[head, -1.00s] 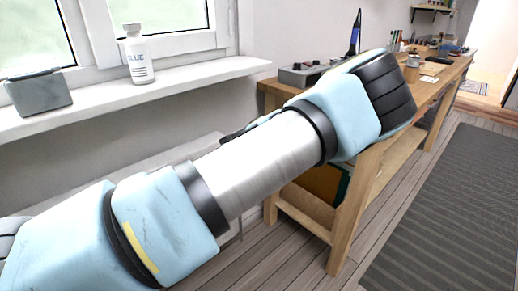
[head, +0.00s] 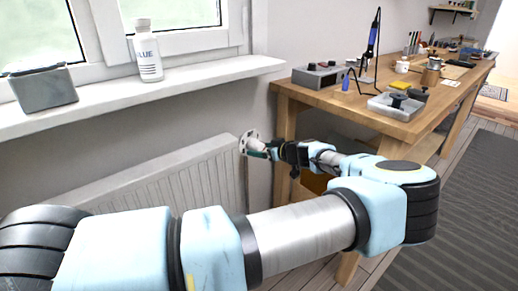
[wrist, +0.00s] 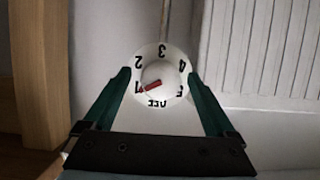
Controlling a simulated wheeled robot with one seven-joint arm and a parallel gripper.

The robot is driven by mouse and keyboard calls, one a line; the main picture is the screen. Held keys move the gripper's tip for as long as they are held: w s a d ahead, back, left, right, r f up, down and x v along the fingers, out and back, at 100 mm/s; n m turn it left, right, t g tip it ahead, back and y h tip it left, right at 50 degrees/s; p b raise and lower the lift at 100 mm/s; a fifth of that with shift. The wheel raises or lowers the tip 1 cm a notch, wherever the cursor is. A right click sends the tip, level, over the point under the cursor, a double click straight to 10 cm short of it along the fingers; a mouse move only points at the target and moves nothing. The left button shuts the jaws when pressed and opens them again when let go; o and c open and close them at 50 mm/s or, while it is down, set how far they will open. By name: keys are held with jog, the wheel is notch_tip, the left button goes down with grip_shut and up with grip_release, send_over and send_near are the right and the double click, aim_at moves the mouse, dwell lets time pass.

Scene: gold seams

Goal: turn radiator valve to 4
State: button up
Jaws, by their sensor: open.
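The radiator valve is a round white dial (wrist: 160,58) with black numbers and a red pointer (wrist: 152,85). The pointer lies toward the 1, at the dial's lower left in the wrist view; the 4 is at the upper right. My gripper (wrist: 158,76) is open, with one green finger on each side of the dial. I cannot tell whether the fingers touch it. In the head view the valve (head: 248,136) is small at the radiator's right end, with my gripper (head: 257,152) right at it and partly hiding it.
The white radiator (head: 165,180) is under the window sill (head: 190,90), which holds a glue bottle (head: 147,55) and a grey box (head: 43,90). A wooden workbench (head: 340,105) with tools stands close on the right. Its leg (wrist: 45,70) is left of my gripper.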

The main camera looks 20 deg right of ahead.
jog(key=shift+x, duration=0.9)
jog(key=c, duration=1.4)
